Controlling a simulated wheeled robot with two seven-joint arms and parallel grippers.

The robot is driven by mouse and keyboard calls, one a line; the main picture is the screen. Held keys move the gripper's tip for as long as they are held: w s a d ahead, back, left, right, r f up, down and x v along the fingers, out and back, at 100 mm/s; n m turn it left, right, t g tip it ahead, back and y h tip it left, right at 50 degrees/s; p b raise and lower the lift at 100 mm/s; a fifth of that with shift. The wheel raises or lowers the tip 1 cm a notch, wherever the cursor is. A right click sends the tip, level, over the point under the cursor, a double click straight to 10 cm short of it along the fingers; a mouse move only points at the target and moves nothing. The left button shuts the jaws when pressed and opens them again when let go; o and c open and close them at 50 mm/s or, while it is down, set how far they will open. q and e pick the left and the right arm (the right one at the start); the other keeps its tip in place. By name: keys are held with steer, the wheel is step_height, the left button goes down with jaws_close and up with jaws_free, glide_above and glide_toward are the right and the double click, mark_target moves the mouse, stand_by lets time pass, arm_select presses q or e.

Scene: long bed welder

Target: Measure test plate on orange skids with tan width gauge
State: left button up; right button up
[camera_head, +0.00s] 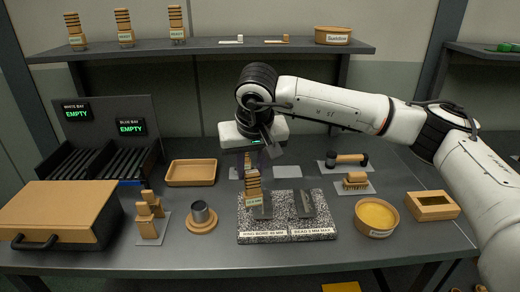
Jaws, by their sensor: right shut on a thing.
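My right gripper (252,168) points down over the back left of a speckled stone block (290,228). It is shut on a tan stepped gauge (252,188) with dark bands and a small label, held upright. The gauge's lower end is at a dark grey plate (263,210) on the left part of the block; I cannot tell whether they touch. The block's front labels are small; the right one seems to read "BEAD 3 MM MAX". I cannot make out orange skids under either plate. My left gripper is not in view.
A tan case (60,212), wooden blocks (149,215) and a grey cylinder on a round base (201,215) stand left. A shallow tray (191,172) is behind. A round yellow-filled bowl (376,216), open box (433,206), brush (355,181) and hammer (347,159) are right.

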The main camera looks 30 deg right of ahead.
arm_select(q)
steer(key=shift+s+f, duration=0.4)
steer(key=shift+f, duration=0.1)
arm_select(e)
steer(key=w+d+r+m, duration=0.2)
steer(key=w+d, duration=0.2)
steer(key=d, duration=0.2)
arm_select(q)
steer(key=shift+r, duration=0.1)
